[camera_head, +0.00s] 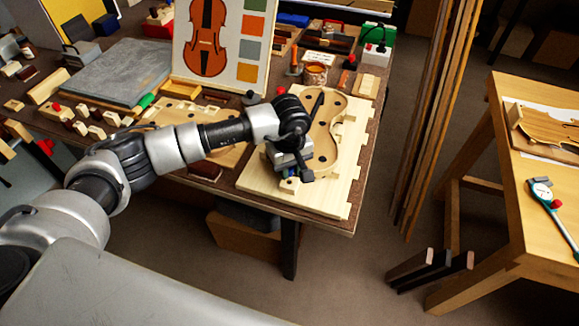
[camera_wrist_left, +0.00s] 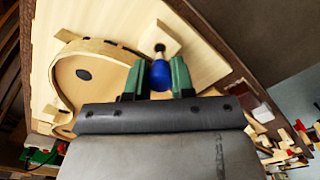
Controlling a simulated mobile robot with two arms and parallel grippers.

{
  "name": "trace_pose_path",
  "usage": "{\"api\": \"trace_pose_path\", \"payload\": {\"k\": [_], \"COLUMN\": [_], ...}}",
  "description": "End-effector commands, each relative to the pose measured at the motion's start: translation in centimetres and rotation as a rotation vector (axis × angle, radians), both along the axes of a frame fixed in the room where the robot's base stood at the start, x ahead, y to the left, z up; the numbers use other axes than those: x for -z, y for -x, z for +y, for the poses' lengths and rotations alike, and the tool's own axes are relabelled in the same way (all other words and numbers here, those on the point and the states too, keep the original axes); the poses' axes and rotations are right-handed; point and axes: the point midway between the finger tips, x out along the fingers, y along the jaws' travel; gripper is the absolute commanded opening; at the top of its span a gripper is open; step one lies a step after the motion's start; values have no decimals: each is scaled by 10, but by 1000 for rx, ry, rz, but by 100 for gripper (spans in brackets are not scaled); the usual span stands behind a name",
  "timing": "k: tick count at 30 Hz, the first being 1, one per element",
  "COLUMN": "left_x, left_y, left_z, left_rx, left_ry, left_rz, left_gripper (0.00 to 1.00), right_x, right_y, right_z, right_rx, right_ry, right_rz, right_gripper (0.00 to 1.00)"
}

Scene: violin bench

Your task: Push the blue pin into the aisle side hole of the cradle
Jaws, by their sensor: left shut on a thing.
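The cradle (camera_head: 330,200) is a pale wooden board with raised blocks around a violin body (camera_head: 325,150), at the bench's right front corner. It also shows in the left wrist view (camera_wrist_left: 205,62). My left gripper (camera_head: 291,178) is over the cradle's front part. In the left wrist view its green fingers (camera_wrist_left: 160,78) are shut on the blue pin (camera_wrist_left: 160,75). A dark round hole (camera_wrist_left: 160,47) in a pale block (camera_wrist_left: 165,38) shows just beyond the pin's tip. I cannot tell whether the tip touches the hole. The pin is hidden in the head view. My right gripper is not in view.
A violin picture board (camera_head: 222,45) stands behind my left arm. A jar (camera_head: 315,73) and small tools lie behind the cradle. Upright planks (camera_head: 445,110) stand right of the bench. A second table (camera_head: 500,130) is at the far right, with floor between.

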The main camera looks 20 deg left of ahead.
Motion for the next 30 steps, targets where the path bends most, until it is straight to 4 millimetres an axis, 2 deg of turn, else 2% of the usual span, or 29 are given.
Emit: {"api": "trace_pose_path", "payload": {"k": [30], "left_x": [0], "left_y": [0], "left_z": [0], "left_rx": [0], "left_ry": [0], "left_rz": [0], "left_gripper": [0], "right_x": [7], "right_y": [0], "right_z": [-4], "right_rx": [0], "right_ry": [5], "right_rz": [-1], "right_gripper": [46]}}
